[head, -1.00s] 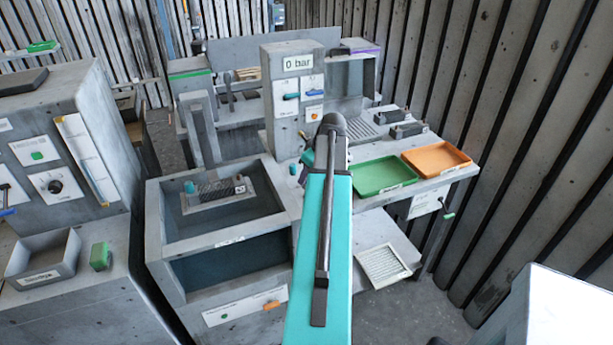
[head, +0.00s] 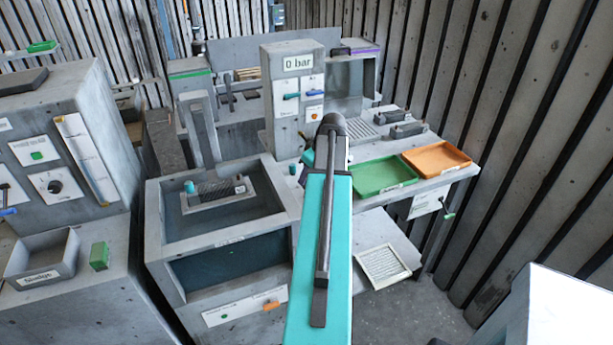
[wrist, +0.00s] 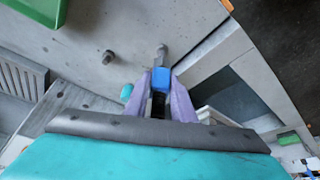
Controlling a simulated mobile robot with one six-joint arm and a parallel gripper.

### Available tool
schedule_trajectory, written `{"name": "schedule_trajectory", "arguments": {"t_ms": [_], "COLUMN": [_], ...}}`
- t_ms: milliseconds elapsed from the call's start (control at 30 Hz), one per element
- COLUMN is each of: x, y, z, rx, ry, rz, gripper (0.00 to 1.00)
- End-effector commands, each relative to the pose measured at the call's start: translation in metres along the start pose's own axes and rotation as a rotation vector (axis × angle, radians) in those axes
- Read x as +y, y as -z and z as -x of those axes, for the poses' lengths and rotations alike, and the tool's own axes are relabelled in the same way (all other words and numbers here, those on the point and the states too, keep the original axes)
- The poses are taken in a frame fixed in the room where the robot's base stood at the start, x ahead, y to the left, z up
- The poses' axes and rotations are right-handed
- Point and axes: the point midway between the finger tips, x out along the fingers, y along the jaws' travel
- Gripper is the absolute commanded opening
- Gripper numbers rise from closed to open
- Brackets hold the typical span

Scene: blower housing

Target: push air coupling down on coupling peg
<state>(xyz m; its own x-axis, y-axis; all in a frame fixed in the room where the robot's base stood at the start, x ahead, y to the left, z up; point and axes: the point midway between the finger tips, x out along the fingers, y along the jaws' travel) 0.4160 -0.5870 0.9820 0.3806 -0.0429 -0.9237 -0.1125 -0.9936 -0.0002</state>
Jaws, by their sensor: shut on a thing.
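In the wrist view, my gripper (wrist: 160,86) has its two purple fingers closed around a blue piece, which I take to be the air coupling (wrist: 160,79). A grey stem (wrist: 162,55) shows just beyond the blue piece; I cannot tell whether it is part of it. A short dark round peg (wrist: 108,57) stands on the grey bench to the left, apart from the fingers; I cannot tell whether it is the coupling peg. In the head view, my arm hides the fingers and the held piece.
A teal piece (wrist: 127,92) sits just left of my fingers. The open tank (head: 225,240) is left of my arm. A green tray (head: 383,175) and an orange tray (head: 436,158) lie to the right. The gauge panel (head: 298,63) reading "0 bar" stands behind.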

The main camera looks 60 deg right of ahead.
Motion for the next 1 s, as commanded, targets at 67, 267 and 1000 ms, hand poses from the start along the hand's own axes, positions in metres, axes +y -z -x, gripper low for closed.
{"name": "schedule_trajectory", "arguments": {"t_ms": [67, 267, 1000], "x": [0.0, 0.0, 0.001], "y": [-0.001, -0.003, -0.005], "z": [-0.002, -0.006, -0.012], "rx": [0.0, 0.0, 0.0], "ry": [0.0, 0.0, -0.001], "rz": [0.0, 0.0, -0.001], "gripper": [0.0, 0.0, 0.0]}}
